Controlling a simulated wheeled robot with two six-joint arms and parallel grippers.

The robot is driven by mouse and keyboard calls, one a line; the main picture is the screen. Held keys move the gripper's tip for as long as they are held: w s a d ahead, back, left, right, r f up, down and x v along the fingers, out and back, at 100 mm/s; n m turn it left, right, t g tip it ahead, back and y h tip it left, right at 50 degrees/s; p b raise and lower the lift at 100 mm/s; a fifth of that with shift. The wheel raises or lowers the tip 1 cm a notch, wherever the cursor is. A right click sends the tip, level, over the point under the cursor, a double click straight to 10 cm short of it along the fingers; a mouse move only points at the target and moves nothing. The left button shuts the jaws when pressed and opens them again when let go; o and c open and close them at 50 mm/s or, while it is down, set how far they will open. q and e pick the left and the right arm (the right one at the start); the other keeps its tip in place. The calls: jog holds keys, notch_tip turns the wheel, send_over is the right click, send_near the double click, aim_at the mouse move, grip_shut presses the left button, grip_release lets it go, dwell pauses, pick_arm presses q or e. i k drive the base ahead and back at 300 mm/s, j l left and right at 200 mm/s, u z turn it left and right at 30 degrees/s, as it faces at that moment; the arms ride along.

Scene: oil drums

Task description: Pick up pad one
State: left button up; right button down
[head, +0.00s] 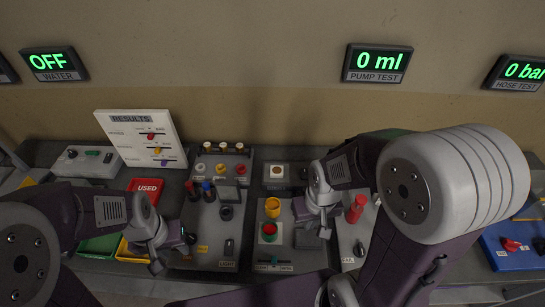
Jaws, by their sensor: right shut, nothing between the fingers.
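No label reading "pad one" can be made out. My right gripper (304,210) is shut and empty, over the bench just right of a yellow cup-like part (272,208). My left gripper (186,238) hangs at the left, beside a grey panel (229,236); its fingers are too small and dark to tell their opening. My arms hide parts of the bench.
A results board (131,120) stands at the back left. A red bin marked USED (147,185), a green tray (100,244) and a yellow tray (125,252) sit at the left. A red bottle-like part (356,208) stands to the right. A blue box (512,247) is far right.

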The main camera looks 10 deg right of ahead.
aim_at(276, 171)
jog(key=k+l, duration=0.25)
jog(key=l, duration=0.25)
jog(key=k+l+u, duration=0.15)
jog(key=l, duration=0.3)
jog(key=k+l, duration=0.4)
jog(key=l+u, duration=0.05)
jog(key=l, duration=0.05)
